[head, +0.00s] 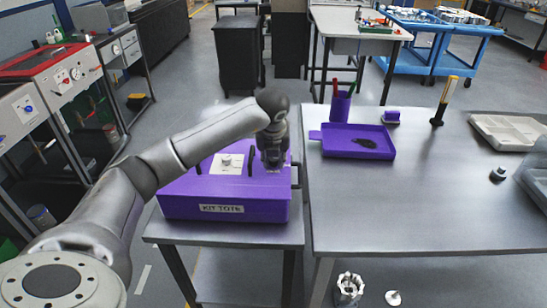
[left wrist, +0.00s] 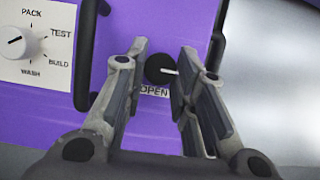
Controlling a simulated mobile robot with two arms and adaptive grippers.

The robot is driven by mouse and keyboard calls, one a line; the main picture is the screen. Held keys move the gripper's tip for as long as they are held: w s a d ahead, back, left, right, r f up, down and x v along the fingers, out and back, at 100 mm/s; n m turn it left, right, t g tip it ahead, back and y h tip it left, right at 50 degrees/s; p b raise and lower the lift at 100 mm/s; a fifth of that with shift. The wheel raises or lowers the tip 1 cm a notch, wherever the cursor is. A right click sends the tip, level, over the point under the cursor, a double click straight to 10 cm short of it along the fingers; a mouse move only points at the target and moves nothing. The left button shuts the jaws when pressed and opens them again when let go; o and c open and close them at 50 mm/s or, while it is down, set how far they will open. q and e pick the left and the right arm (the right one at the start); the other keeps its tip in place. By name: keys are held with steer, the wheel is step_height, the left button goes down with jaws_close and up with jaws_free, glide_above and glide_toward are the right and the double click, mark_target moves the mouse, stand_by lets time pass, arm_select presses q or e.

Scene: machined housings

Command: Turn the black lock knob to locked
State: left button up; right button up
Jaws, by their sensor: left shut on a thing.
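The purple kit tote (head: 225,208) stands on a grey table and carries a "KIT TOTE" label on its front. The black lock knob (left wrist: 158,68) is on the tote's purple surface, above an "OPEN" label (left wrist: 154,91) in the left wrist view. Its white pointer mark points right, toward the right finger. My left gripper (head: 271,170) is over the tote's right part, pointing down. In the left wrist view, the gripper (left wrist: 163,54) has its two fingers on either side of the knob, shut on it. In the head view the gripper hides the knob. No locked label is visible.
A white dial (left wrist: 18,42) with PACK, TEST, BUILD and WASH marks sits beside the knob, past a dark handle (left wrist: 88,50). A purple tray (head: 330,146), a pen cup (head: 340,106) and a grey tray (head: 505,130) stand on the right table, whose front is clear.

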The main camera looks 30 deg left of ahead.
arm_select(q)
steer(key=o, duration=1.1)
steer(key=shift+c, duration=0.2)
steer(key=shift+r, duration=0.1)
steer(key=v, duration=1.1)
steer(key=shift+r, duration=0.4)
steer(key=shift+s+d, duration=0.1)
steer(key=shift+d, duration=0.05)
